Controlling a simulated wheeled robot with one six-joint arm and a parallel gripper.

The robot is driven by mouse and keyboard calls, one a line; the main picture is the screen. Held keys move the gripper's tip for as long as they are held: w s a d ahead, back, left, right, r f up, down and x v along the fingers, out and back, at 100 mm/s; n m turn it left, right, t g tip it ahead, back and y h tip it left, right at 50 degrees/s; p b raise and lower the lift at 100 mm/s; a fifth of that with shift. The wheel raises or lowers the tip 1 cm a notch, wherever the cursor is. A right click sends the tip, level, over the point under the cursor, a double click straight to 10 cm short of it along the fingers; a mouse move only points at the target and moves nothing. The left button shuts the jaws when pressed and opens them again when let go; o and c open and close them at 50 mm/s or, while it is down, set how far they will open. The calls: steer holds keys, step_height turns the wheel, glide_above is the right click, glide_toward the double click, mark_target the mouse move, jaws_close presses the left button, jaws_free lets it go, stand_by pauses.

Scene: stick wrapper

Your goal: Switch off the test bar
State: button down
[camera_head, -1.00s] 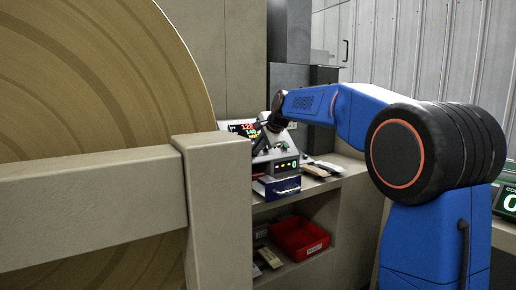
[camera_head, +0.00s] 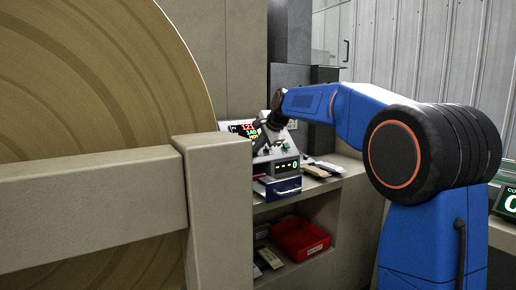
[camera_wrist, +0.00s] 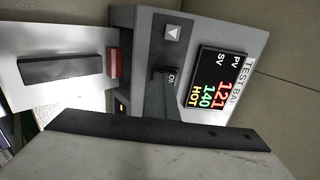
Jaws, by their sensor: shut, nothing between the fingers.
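The test bar's panel shows in the wrist view, tilted, with a lit display (camera_wrist: 212,90) reading PV 121, SV 140 and HOT. A black switch lever (camera_wrist: 164,80) marked ON stands beside the display on the grey panel face (camera_wrist: 145,48). My gripper (camera_head: 262,141) is dark and small in front of the panel there, shut and empty. Its fingertips are hard to make out, and I cannot tell whether they touch the lever.
A red bin (camera_head: 300,238) stands on the lower shelf. A beige frame post (camera_head: 218,210) and a large tan disc (camera_head: 90,70) fill the left. Pale packets (camera_head: 325,169) lie right.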

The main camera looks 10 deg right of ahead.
steer(key=shift+f, duration=0.1)
steer(key=v, duration=1.4)
steer(key=shift+s, duration=0.1)
